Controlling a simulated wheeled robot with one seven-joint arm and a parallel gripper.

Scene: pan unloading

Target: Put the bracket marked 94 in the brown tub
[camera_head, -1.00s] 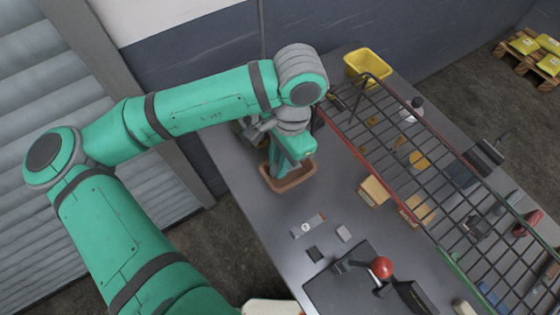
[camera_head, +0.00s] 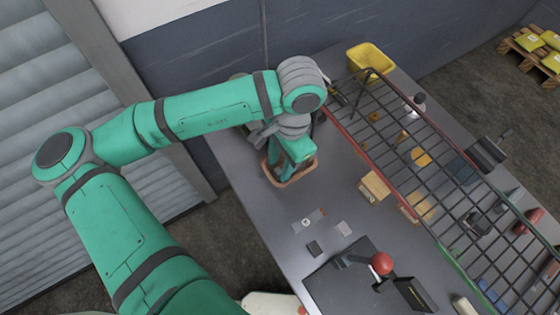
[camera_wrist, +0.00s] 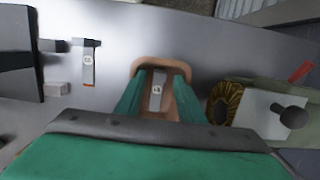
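The brown tub (camera_head: 270,179) stands near the table's left edge; its rim also shows in the wrist view (camera_wrist: 150,62). My gripper (camera_head: 283,172) points down into the tub, its two green fingers spread apart in the wrist view (camera_wrist: 160,76). A grey bracket with a white label (camera_wrist: 157,90) lies in the tub between the fingers, with brown showing on both sides of it. Its number is too small to read surely. A second grey labelled bracket (camera_wrist: 88,62) lies outside on the table, also in the head view (camera_head: 308,221); its number is unreadable too.
A wire rack (camera_head: 440,160) with a red edge stands over the table's right part. A dark plate with a red-knobbed lever (camera_head: 381,264) is in front. A yellow bin (camera_head: 371,56) stands at the back. Small blocks (camera_head: 343,228) lie near the outside bracket.

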